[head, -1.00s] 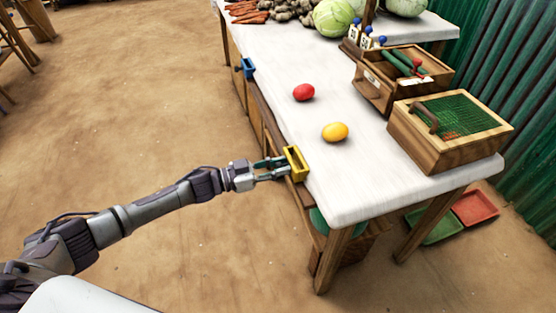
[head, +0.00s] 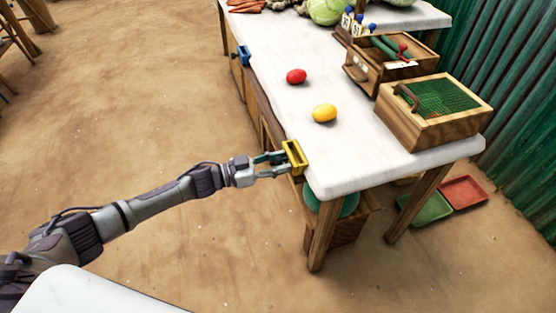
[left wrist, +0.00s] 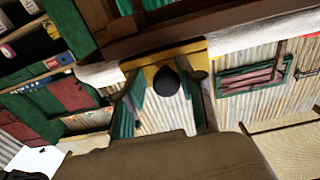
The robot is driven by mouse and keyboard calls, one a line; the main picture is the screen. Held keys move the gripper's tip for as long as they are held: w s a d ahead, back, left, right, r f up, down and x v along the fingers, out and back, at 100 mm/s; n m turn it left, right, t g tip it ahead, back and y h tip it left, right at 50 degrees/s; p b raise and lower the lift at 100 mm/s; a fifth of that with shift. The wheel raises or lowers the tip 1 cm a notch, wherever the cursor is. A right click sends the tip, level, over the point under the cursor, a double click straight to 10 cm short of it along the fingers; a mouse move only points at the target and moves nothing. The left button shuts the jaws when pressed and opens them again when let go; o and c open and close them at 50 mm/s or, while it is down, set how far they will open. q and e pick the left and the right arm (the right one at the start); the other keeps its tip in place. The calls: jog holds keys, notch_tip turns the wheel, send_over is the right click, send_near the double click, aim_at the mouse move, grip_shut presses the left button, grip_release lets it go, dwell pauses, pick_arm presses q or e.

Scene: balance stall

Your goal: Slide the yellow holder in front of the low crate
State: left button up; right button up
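The yellow holder (head: 294,157) sits at the table's long left edge, near the front corner. My left gripper (head: 285,164) reaches it from the left, with its fingers on the holder. In the left wrist view the yellow holder (left wrist: 158,72) spans between the two fingers (left wrist: 168,95), which are apart with the holder between them. A dark round shape covers part of it there. A wooden crate (head: 345,232) stands low under the table's near end, with a green round thing above it; the table partly hides it. My right gripper is not in view.
A blue holder (head: 244,56) is farther back on the same edge of the white table (head: 370,165). A red ball (head: 296,76), a yellow ball (head: 324,113) and a mesh-topped box (head: 433,125) stand on top. Red and green trays (head: 463,192) lie on the floor.

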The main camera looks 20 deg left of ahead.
pick_arm(q)
jog(key=shift+o, duration=0.8)
jog(key=shift+a, duration=0.1)
jog(key=shift+a, duration=0.15)
jog(key=v, duration=1.1)
jog(key=shift+s+a, duration=0.15)
jog(key=shift+s, duration=0.15)
